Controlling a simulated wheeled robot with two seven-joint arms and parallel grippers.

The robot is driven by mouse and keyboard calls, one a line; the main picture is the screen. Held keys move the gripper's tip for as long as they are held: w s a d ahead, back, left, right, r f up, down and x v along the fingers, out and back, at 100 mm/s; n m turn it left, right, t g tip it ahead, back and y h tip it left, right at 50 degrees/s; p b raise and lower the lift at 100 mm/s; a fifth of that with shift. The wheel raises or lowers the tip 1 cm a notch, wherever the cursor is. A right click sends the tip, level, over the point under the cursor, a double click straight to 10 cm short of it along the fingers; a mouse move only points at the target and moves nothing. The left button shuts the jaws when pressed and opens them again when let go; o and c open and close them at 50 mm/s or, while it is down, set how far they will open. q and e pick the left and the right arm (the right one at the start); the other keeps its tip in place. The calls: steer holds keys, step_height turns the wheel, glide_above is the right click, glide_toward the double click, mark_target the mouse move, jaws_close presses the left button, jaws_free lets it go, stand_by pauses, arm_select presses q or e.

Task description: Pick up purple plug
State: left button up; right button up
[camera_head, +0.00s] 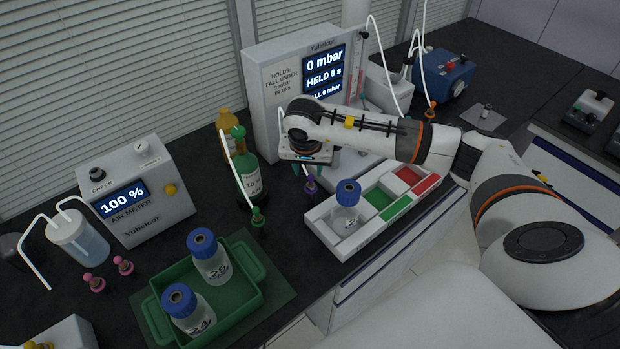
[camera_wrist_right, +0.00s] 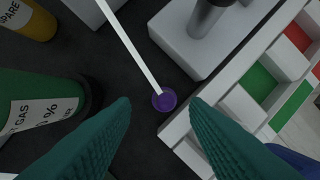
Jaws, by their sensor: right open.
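The purple plug (camera_head: 310,187) stands on the dark bench between the green bottle and the white sorting tray (camera_head: 319,228). In the right wrist view the purple plug (camera_wrist_right: 164,101) shows as a round purple disc, with a thin white rod or tube (camera_wrist_right: 128,45) running up to it. My right gripper (camera_head: 304,169) points down over the plug. Its teal fingers in the wrist view (camera_wrist_right: 161,106) are open, one to each side of the plug, with nothing gripped. I cannot tell how far above the plug the fingertips are. My left gripper is not in view.
A blue-capped bottle (camera_head: 346,208) sits in the tray at the right. The pressure device (camera_head: 280,95) stands behind. A green crate (camera_head: 245,303) holds two bottles.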

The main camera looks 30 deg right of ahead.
mark_target(311, 176)
steer(key=x, duration=0.1)
steer(key=p+x, duration=0.1)
steer(key=x, duration=0.1)
steer(key=shift+s+d+f+p, duration=0.15)
steer(key=shift+s+f+p, duration=0.1)
steer(key=shift+s+p, duration=0.1)
steer(key=shift+d+f, duration=0.1)
steer(key=shift+f, duration=0.2)
steer(key=shift+w+f, duration=0.15)
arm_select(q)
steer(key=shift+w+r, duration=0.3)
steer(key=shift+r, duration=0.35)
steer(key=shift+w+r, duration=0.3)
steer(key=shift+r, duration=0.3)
arm_select(e)
jaws_close()
